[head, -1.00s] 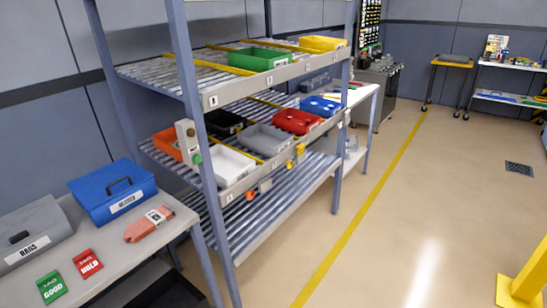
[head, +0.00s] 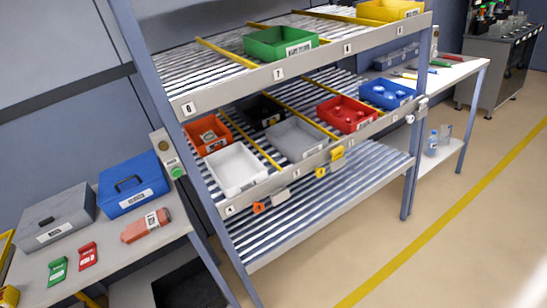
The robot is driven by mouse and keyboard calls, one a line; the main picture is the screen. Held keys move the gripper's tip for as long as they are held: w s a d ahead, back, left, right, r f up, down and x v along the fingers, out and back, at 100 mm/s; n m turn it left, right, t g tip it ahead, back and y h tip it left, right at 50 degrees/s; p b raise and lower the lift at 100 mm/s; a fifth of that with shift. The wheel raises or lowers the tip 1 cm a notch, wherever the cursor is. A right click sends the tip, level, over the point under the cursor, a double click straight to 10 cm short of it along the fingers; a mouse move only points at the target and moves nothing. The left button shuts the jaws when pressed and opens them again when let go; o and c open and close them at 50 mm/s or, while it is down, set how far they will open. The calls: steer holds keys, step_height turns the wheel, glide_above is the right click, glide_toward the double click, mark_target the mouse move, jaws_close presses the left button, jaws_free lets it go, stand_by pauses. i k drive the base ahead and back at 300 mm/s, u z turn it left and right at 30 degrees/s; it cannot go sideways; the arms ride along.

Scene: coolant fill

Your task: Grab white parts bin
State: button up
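The white parts bin (head: 236,171) sits on the middle roller level of the grey rack, at its left front. It is open at the top and looks empty, with a small label on its front. An orange bin (head: 208,137) stands just behind it, and a grey bin (head: 297,139) is to its right, past a yellow divider rail. Nothing covers the white bin. I cannot make out my gripper in this view.
Red (head: 346,114), blue (head: 388,94) and black bins (head: 262,110) share the level; a green bin (head: 280,42) is above. Yellow and orange devices hang on the front rail. A rack post (head: 180,150) stands left of the white bin. Floor on the right is clear.

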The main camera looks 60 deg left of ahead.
mark_target(235, 169)
steer(key=u, duration=0.45)
steer(key=i, duration=1.45)
steer(key=u, duration=0.75)
